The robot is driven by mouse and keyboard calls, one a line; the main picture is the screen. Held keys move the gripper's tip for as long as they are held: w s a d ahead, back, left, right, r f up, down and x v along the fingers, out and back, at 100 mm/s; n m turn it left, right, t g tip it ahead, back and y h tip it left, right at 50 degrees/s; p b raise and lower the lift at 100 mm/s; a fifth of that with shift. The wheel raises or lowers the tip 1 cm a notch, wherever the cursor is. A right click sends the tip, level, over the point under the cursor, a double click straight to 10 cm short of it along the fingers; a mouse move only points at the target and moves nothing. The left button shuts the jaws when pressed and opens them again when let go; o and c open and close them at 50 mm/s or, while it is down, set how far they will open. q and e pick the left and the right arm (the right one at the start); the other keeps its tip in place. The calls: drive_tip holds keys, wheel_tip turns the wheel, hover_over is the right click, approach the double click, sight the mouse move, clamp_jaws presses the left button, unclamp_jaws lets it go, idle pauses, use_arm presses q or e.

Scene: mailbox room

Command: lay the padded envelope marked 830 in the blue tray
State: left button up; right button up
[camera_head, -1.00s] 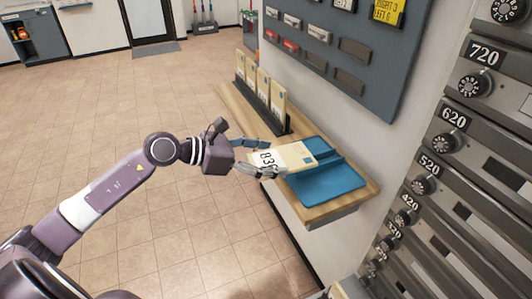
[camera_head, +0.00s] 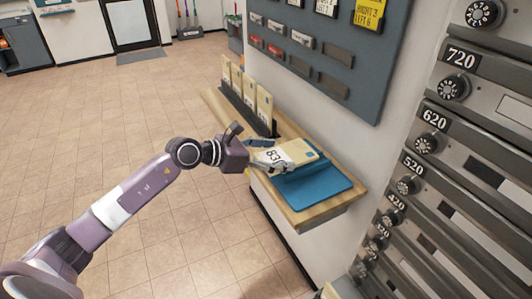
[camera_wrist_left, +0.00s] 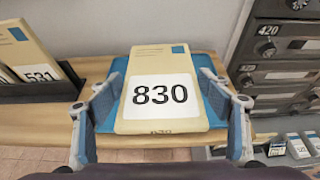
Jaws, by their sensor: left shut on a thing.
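The padded envelope marked 830 (camera_head: 300,151) is cream coloured with a white label and a small blue stamp. My left gripper (camera_head: 271,157) is shut on its near end, with one finger on each side in the left wrist view (camera_wrist_left: 163,115). The blue tray (camera_head: 322,188) lies on the wooden shelf. The envelope is over the back part of the tray, and tray edges show on both sides of it in the wrist view (camera_wrist_left: 207,66). I cannot tell whether the envelope touches the tray. My right gripper is not in view.
A dark rack (camera_head: 236,99) with several upright envelopes stands on the shelf (camera_head: 318,215) left of the tray. A grey wall panel (camera_head: 330,60) hangs above. Numbered lockers with dials (camera_head: 450,130) stand on the right. The tray's front part is clear.

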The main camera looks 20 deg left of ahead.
use_arm(q)
drive_tip(key=shift+x, duration=1.1)
drive_tip(key=shift+w+d+f+b, duration=0.1)
drive_tip(key=shift+f+b, duration=0.35)
drive_tip(key=shift+f, duration=0.05)
drive_tip(key=shift+w+d+f+b, duration=0.1)
drive_tip(key=shift+w+f+b, duration=0.05)
drive_tip(key=shift+f+b, duration=1)
drive_tip(key=shift+f, duration=0.2)
drive_tip(key=o, duration=1.2)
drive_tip(key=shift+f, duration=0.3)
drive_tip(key=shift+f+b, duration=0.25)
drive_tip(key=shift+b, duration=0.15)
